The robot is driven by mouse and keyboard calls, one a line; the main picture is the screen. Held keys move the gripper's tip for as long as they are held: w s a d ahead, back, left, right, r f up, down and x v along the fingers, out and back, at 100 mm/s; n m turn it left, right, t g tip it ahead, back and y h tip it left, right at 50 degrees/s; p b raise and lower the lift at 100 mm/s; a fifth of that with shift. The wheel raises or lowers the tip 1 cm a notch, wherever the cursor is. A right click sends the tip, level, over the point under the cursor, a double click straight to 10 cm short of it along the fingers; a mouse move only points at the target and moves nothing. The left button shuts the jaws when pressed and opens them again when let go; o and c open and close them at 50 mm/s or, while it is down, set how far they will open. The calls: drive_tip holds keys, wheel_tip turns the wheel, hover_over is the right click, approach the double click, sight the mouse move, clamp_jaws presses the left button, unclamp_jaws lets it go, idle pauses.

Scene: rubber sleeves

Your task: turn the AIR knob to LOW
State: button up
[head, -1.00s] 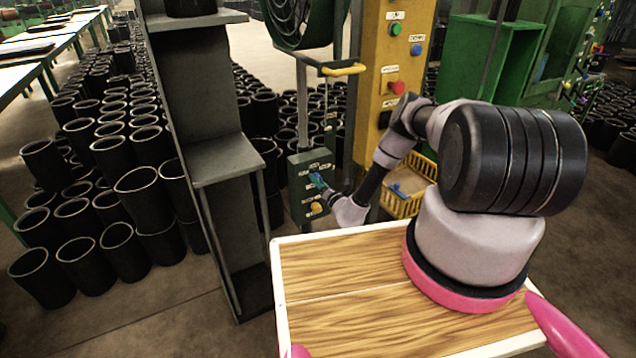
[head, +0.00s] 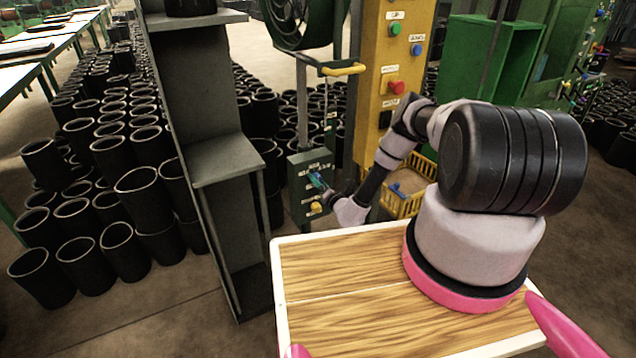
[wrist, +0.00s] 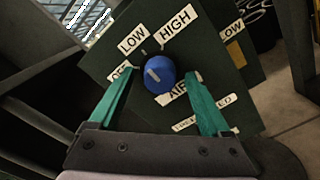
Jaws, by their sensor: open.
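The AIR knob (wrist: 159,74) is blue with a pale pointer line, on a dark green panel (wrist: 225,75) in the wrist view. Labels LOW (wrist: 133,39), HIGH (wrist: 175,24) and a partly hidden OFF (wrist: 121,74) sit around it. The pointer line runs from upper left to lower right, with its pale part toward the OFF and LOW side; its exact setting is hard to tell. My gripper (wrist: 158,78) has teal fingers, open, one on each side of the knob with gaps visible. In the head view my gripper (head: 317,181) is at the panel box (head: 302,205), hiding the knob.
A yellow post (head: 385,60) with buttons stands behind the panel box. A yellow basket (head: 402,200) is to its right. A grey metal stand (head: 220,160) is close on the left. Many black sleeves (head: 145,195) stand on the floor beyond it.

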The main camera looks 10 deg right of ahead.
drive_tip(key=v, duration=1)
drive_tip(key=shift+s, duration=0.3)
drive_tip(key=shift+d, duration=0.1)
